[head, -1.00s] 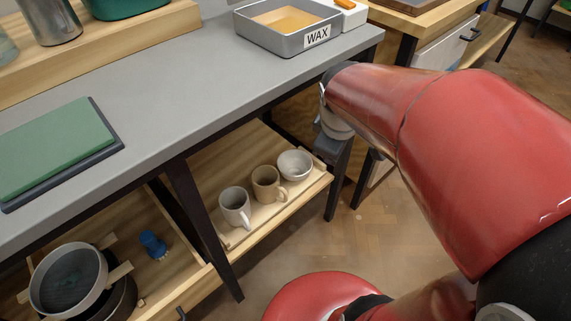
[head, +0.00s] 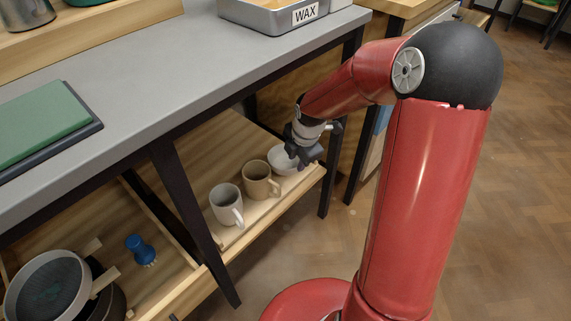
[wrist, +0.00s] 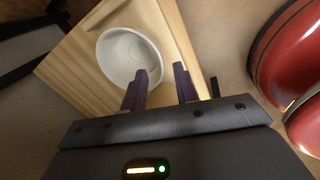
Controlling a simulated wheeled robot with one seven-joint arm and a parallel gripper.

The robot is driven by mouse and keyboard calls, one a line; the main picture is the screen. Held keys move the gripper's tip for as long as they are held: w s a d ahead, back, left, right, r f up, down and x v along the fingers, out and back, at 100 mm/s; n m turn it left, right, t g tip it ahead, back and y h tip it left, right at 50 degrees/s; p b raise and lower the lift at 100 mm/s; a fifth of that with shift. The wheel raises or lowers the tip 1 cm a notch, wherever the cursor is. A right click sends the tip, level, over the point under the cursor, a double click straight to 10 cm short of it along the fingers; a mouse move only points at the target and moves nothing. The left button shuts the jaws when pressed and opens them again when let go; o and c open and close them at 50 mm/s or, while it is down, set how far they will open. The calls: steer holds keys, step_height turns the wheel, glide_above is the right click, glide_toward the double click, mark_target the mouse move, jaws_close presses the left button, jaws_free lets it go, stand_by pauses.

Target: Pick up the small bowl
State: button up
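The small white bowl (head: 283,160) stands upright on the low wooden shelf, right of two mugs. In the wrist view the bowl (wrist: 118,50) is just beyond the fingertips and left of the middle. My gripper (head: 304,158) is above the bowl's right side and hides part of it in the head view. The left finger overlaps the bowl's near rim in the picture. I cannot tell whether it touches.
A tan mug (head: 258,182) stands close left of the bowl, then a white mug (head: 226,206). The grey worktop (head: 180,85) overhangs the shelf. A dark table leg (head: 330,185) stands right of the shelf (head: 252,236). A wax tray (head: 268,18) sits on top.

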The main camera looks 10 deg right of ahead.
steer(key=b+x, duration=0.1)
steer(key=x, duration=0.3)
steer(key=shift+w+d+f, duration=0.1)
steer(key=shift+f, duration=0.15)
jaws_close()
